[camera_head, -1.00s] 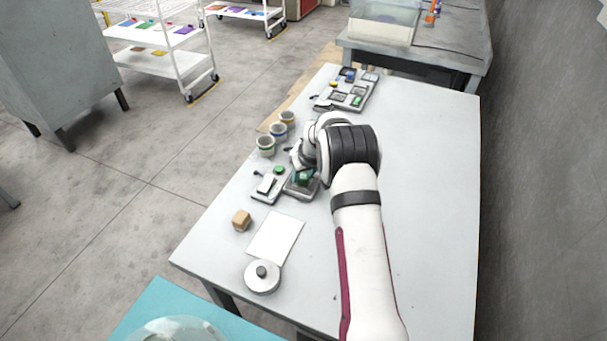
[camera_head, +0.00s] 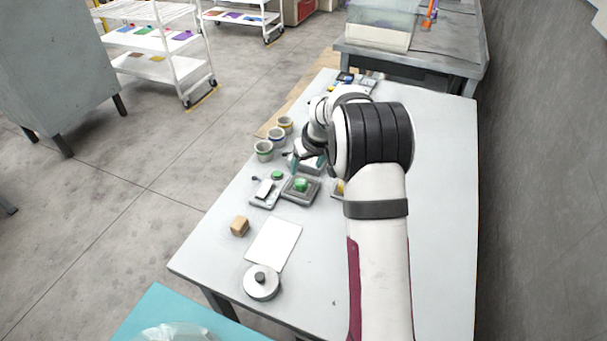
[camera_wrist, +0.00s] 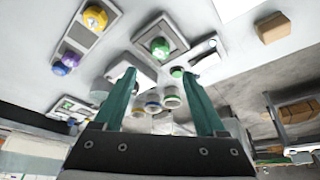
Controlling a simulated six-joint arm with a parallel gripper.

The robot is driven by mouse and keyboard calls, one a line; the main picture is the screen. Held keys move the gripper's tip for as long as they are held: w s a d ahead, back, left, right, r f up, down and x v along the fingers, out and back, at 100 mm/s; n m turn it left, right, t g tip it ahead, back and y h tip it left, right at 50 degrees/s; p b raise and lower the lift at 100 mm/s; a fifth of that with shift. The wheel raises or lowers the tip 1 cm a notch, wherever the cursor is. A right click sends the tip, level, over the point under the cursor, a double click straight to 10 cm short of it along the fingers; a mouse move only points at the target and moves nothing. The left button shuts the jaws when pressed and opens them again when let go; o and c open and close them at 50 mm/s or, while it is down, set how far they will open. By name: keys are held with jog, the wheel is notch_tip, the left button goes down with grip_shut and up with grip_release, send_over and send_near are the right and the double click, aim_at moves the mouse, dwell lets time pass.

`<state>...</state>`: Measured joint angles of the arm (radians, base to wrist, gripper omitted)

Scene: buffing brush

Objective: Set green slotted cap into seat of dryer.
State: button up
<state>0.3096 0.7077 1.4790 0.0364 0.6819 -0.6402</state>
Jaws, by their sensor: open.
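The green cap (camera_head: 301,184) sits in the middle of a square grey holder with a raised rim (camera_head: 288,196), which I take to be the dryer. In the wrist view the cap (camera_wrist: 159,48) looks rounded with a pale mark on top, inside the square rim (camera_wrist: 178,22). I cannot tell how deep it sits. My gripper (camera_wrist: 162,76) is open, its two teal fingers apart with nothing held between them. In the head view my gripper (camera_head: 293,162) is above the table, beyond the cap and clear of it; my wrist partly hides it.
Several cups (camera_head: 264,151) line the table's left edge. A rack with yellow (camera_wrist: 95,17), blue and purple round pieces lies nearby. A wooden block (camera_head: 240,226), white sheet (camera_head: 273,244) and lidded round tin (camera_head: 261,283) are nearer.

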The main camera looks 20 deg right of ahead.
jog(key=s+a+r+m+g, duration=0.1)
jog(key=s+a+r, duration=0.3)
jog(key=s, duration=0.3)
jog(key=s+a+r+m+g+y, duration=0.1)
jog(key=s+a+r, duration=0.25)
jog(key=s, duration=0.35)
jog(key=s+a+r+m, duration=0.1)
jog(key=s+a+r, duration=0.3)
jog(key=s+a, duration=0.15)
jog(key=s+a+f+m+g, duration=0.1)
jog(key=s+a, duration=0.1)
jog(key=s, duration=0.8)
jog(key=s+a+f+m+g, duration=0.1)
jog(key=s+a, duration=0.1)
jog(key=s, duration=0.8)
jog(key=shift+s+a+m+g+y, duration=0.25)
jog(key=shift+m+g+y, duration=0.05)
jog(key=shift+g+y, duration=0.1)
